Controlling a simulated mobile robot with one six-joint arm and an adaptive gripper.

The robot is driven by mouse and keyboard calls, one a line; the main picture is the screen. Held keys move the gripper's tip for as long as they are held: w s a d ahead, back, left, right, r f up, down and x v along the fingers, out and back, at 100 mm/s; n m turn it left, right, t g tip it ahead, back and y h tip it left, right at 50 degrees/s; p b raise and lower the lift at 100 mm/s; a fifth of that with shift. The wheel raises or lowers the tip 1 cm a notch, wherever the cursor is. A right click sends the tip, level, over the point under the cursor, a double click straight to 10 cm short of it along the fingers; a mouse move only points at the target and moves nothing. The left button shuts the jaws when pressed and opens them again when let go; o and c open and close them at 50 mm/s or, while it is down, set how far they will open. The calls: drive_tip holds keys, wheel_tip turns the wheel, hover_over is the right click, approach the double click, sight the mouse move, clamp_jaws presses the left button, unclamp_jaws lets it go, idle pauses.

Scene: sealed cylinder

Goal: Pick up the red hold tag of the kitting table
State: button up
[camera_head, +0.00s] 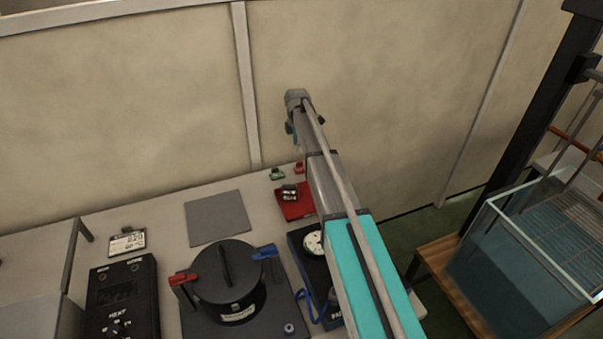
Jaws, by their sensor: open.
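A small red tag (299,167) stands near the back edge of the kitting table (160,210), beside a small green tag (277,174) on its left. Its lettering is too small to read. My arm reaches up from the lower right, passing just right of the red tag in the picture. My gripper (304,124) is at the arm's far end, above the tags in the picture and apart from them. Small dark finger parts show on either side of it, spread open, with nothing seen between them. The arm partly hides the fingers.
A red mat (295,212) bearing a small dark-and-silver item lies in front of the tags. A black lidded cylinder (228,285), heater box (123,305) and dial device (305,255) stand nearer. A grey square mat (217,217) is bare. The wall (120,110) rises close behind; a glass tank (520,275) stands right.

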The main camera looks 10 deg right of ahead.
sight(298, 163)
drive_tip(key=shift+f+b, duration=1.4)
drive_tip(key=shift+f, duration=0.25)
drive_tip(key=shift+f, duration=0.1)
drive_tip(key=shift+f+b, duration=2.5)
drive_tip(key=shift+b, duration=0.1)
clamp_jaws()
